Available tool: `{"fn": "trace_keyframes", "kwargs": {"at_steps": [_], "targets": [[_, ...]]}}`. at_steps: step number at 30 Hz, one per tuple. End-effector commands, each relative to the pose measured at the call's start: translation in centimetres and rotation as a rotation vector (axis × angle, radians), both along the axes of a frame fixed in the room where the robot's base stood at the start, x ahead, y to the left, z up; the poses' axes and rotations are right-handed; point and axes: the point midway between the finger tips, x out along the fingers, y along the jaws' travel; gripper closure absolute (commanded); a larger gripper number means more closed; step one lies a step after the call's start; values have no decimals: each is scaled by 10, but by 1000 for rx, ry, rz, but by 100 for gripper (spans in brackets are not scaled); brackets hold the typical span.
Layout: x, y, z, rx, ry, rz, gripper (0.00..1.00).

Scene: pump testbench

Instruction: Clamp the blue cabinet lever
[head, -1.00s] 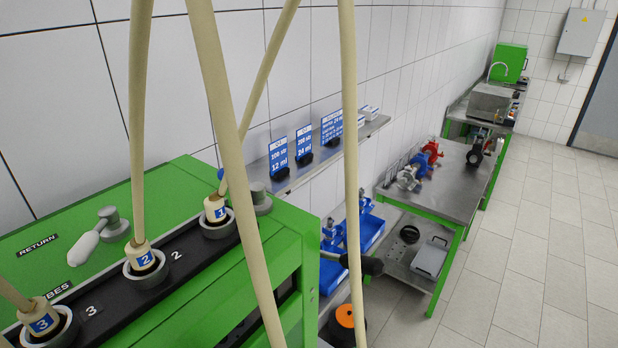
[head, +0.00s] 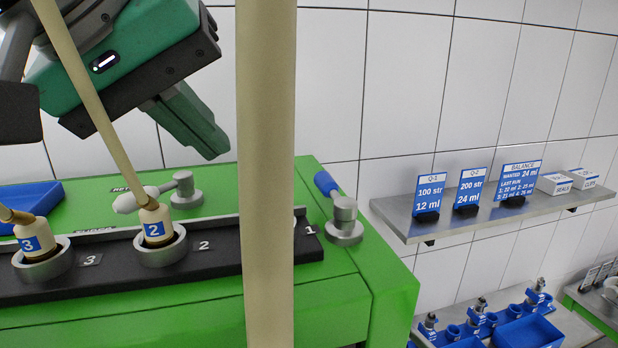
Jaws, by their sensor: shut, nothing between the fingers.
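The blue cabinet lever (head: 326,184) is on the green cabinet's top, right of centre in the head view. Its short blue handle points up and to the left from a round grey metal pivot (head: 343,224). My gripper (head: 212,150) is at the upper left, above the cabinet, with its green fingers together and empty, pointing down and right. It is well left of the blue lever and apart from it. A thick beige hose stands between them in the picture.
The beige hose (head: 266,180) hides socket 1. Hoses in sockets 2 (head: 160,247) and 3 (head: 44,264) rise from the black rail. A white lever (head: 136,199) and a blue tray (head: 28,205) are on the cabinet (head: 382,290). A wall shelf (head: 405,222) with signs is at right.

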Motion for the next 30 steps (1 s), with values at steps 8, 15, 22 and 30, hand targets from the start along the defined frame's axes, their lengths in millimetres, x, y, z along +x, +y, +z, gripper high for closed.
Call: {"fn": "trace_keyframes", "kwargs": {"at_steps": [8,15,22,30], "targets": [[19,-13,-28,0,1,-1,100],[46,-33,-68,2,-1,-2,100],[59,-63,-72,2,-4,-4,100],[63,-76,-71,0,-3,-2,100]]}}
